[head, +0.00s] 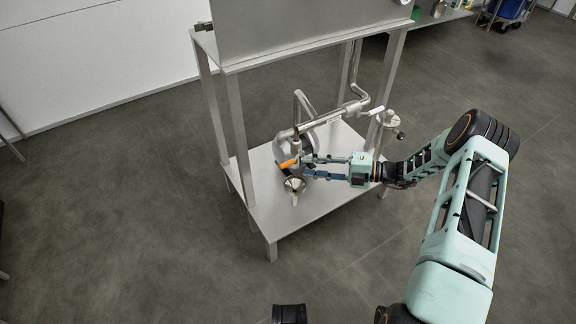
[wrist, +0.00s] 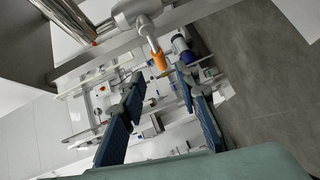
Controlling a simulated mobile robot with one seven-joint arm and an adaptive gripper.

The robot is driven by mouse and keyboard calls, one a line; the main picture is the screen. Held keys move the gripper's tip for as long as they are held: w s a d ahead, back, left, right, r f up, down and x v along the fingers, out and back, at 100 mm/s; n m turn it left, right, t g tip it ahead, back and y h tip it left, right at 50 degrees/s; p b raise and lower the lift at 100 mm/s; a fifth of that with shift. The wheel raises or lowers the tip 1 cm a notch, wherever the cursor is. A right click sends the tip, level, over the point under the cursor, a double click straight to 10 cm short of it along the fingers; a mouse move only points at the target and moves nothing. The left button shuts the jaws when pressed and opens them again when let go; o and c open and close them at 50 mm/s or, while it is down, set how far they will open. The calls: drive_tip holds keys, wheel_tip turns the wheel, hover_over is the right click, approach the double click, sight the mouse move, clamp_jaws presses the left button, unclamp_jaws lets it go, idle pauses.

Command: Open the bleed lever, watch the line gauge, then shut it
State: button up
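The bleed lever has an orange grip (head: 288,163) and sits low on the metal pipework under the tank. In the wrist view the orange grip (wrist: 158,60) shows between and beyond my two fingertips, at the end of a grey metal fitting (wrist: 137,12). My gripper (head: 305,166) comes in from the right with its fingers spread and level. In the wrist view my gripper (wrist: 160,78) is open with a clear gap, and I see no finger touching the grip. No gauge face can be read in either view.
A steel tank (head: 300,30) stands on a frame with thin legs (head: 238,125) around the pipework. A round funnel-like metal part (head: 294,185) sits just below the lever, above the lower shelf (head: 262,215). A white-handled valve (head: 376,111) is at upper right. Open floor surrounds the frame.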

sight(286, 164)
drive_tip(key=b+x, duration=0.1)
drive_tip(key=x, duration=0.7)
drive_tip(key=shift+w+a+b, duration=0.15)
drive_tip(key=shift+a+b, duration=0.15)
drive_tip(key=shift+a, duration=0.05)
clamp_jaws()
